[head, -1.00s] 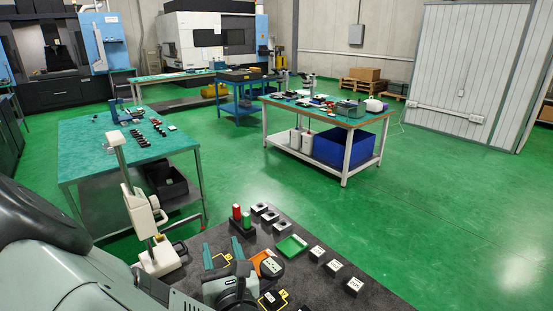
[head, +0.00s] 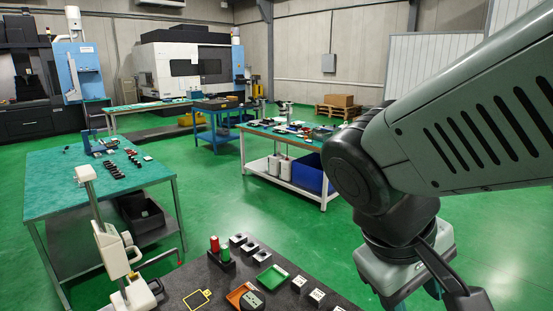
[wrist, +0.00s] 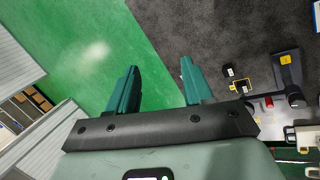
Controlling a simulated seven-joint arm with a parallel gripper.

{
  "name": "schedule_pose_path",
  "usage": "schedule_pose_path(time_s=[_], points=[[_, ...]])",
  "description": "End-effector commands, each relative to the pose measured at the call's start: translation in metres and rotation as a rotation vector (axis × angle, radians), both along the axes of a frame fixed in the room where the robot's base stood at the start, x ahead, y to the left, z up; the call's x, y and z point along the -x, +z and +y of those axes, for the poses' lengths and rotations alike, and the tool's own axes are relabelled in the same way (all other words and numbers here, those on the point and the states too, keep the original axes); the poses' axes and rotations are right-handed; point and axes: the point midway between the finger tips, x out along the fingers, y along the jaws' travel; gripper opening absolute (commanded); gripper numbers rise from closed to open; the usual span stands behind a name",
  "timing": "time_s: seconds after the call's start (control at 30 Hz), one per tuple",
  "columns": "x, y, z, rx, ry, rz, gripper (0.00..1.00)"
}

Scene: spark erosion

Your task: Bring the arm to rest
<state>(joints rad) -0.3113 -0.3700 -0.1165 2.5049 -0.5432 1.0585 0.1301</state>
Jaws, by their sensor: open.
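My arm crosses the right side of the head view, raised, with its wrist end (head: 395,268) low at the right; the fingertips are not visible there. In the wrist view my gripper (wrist: 158,72) shows two teal fingers spread wide, with nothing between them. Bare green floor and the edge of the dark worktable (wrist: 190,30) lie beyond the fingers. The fingers appear clear of the objects on the table.
The dark worktable holds a green tray (head: 272,279), an orange tray (head: 240,296), red and green cylinders (head: 220,248), white-topped blocks (head: 299,283) and a white stand (head: 114,256). A teal-topped table (head: 80,180) stands left. A blue bin (head: 310,173) sits under another bench.

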Motion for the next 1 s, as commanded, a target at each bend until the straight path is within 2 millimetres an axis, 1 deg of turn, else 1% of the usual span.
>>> schedule_pose_path(time_s=[0.03, 0.1, 0.2, 0.3, 0.4, 1.0], points=[[0.005, 0.011, 0.008, -0.106, -0.057, -0.085, 0.51], [0.009, 0.025, 0.022, -0.233, -0.109, -0.186, 0.51], [0.012, 0.044, 0.038, -0.368, -0.16, -0.311, 0.51], [0.013, 0.059, 0.049, -0.452, -0.186, -0.398, 0.51], [0.013, 0.067, 0.054, -0.492, -0.197, -0.443, 0.51], [0.013, 0.068, 0.056, -0.502, -0.2, -0.448, 0.51]])
